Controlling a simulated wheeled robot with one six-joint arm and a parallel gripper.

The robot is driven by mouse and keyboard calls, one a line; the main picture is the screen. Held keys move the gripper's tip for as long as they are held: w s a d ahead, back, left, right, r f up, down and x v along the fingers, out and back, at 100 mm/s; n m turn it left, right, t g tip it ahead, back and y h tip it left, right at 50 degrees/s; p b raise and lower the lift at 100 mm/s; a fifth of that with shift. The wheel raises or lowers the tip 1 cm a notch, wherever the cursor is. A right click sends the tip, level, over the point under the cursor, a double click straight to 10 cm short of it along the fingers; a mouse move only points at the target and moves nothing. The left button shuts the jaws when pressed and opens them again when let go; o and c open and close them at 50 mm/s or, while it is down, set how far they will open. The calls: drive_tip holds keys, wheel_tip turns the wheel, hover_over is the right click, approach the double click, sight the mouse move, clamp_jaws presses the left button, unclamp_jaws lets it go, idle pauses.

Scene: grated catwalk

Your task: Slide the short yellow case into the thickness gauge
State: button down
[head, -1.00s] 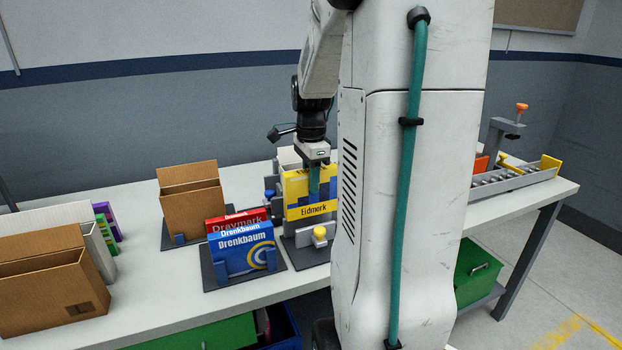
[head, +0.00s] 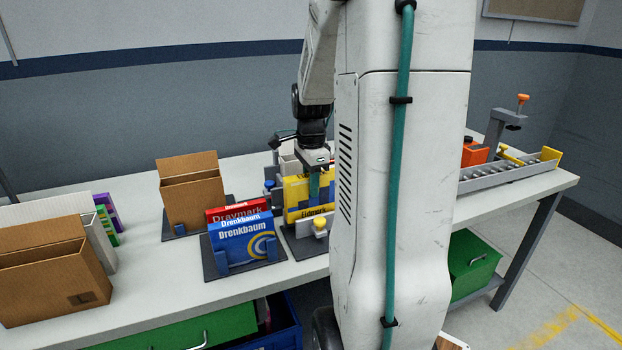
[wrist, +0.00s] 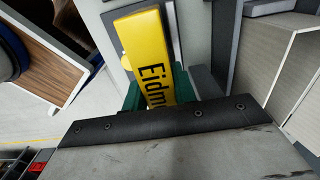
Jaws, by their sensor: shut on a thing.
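The short yellow case (head: 295,192), labelled "Eidmerk", is upright in my gripper (head: 314,183), which is shut on its upper part from above. In the wrist view the case (wrist: 150,50) lies between my green fingers (wrist: 158,92). A grey fixture with a yellow knob (head: 320,224), which looks like the thickness gauge, stands directly below and around the case. The case's lower part is hidden behind the knob and fixture, so I cannot tell how deep it sits. My column hides the right side.
Blue and red cases (head: 245,240) stand in a holder close on the left. Cardboard boxes (head: 190,195) are farther left. A grey roller tray (head: 510,175) with an orange-knobbed clamp (head: 522,99) is at the right. Bare table lies in front of the left boxes.

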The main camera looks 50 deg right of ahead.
drive_tip(key=shift+f, duration=2.05)
drive_tip(key=c, duration=0.6)
unclamp_jaws()
drive_tip(key=shift+c, duration=0.2)
drive_tip(key=shift+r, duration=4.05)
drive_tip(key=shift+n, duration=0.3)
